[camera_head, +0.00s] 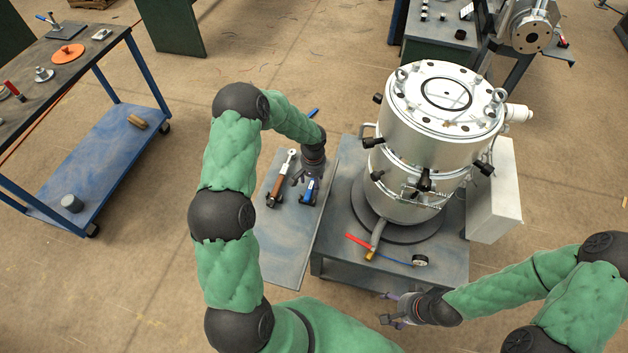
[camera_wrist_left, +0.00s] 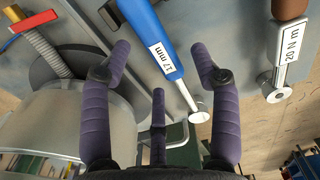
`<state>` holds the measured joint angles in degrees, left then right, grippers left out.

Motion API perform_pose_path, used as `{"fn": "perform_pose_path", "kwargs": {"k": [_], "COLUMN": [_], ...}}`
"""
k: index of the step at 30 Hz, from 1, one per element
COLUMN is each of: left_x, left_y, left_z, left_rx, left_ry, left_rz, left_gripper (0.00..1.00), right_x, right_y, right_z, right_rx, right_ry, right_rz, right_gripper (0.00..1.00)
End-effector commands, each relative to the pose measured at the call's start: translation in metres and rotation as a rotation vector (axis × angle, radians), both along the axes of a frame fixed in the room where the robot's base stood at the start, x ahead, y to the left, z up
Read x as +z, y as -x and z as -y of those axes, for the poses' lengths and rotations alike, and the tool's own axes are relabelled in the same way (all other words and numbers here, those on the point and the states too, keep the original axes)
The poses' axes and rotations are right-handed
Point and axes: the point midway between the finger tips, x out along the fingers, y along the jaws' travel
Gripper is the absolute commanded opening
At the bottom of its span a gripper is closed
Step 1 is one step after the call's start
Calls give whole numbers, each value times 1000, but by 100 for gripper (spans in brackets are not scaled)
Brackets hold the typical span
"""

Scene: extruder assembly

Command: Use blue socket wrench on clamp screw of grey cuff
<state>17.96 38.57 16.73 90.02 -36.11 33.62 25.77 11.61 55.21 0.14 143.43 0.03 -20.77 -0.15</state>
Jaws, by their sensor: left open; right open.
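The blue socket wrench (camera_head: 311,187) lies on the grey side bench, partly hidden by my left gripper (camera_head: 302,176). My right gripper (camera_head: 392,311) is open and empty before the vessel's table.
A brown-handled wrench (camera_head: 281,178) marked "20 N m" lies left of the blue one. A blue-framed cart (camera_head: 100,150) stands far left. The side bench's front (camera_head: 270,260) is clear.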

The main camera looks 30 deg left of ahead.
Motion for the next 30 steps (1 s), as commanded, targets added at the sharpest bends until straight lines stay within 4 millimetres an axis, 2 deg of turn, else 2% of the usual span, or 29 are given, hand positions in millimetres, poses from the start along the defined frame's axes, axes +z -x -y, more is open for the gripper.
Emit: {"fn": "perform_pose_path", "kwargs": {"k": [1, 4, 11, 12, 18, 19, 30], "left_x": [-11, -22, -23, -23, -23, -23, -19], "left_y": [1, 1, 0, 0, 0, 0, 0], "left_z": [0, 0, 0, 0, 0, 0, 0], "left_rx": [1, 0, 0, 0, 0, 0, 0], "left_ry": [1, 0, 0, 0, 0, 0, 0], "left_rz": [-3, -2, 1, 0, 0, 0, 1], "left_gripper": [62, 62, 62, 59, 3, 0, 0], "right_x": [-5, -8, -7, -7, -7, -7, -6], "right_y": [0, 0, 0, 0, 0, 0, 0], "right_z": [0, 0, 0, 0, 0, 0, 0], "right_rx": [0, 0, 0, 0, 0, 0, 0], "right_ry": [0, 0, 0, 0, 0, 0, 0], "right_rz": [0, 0, 0, 0, 0, 0, 0], "right_gripper": [76, 76, 76, 76, 76, 76, 76]}}
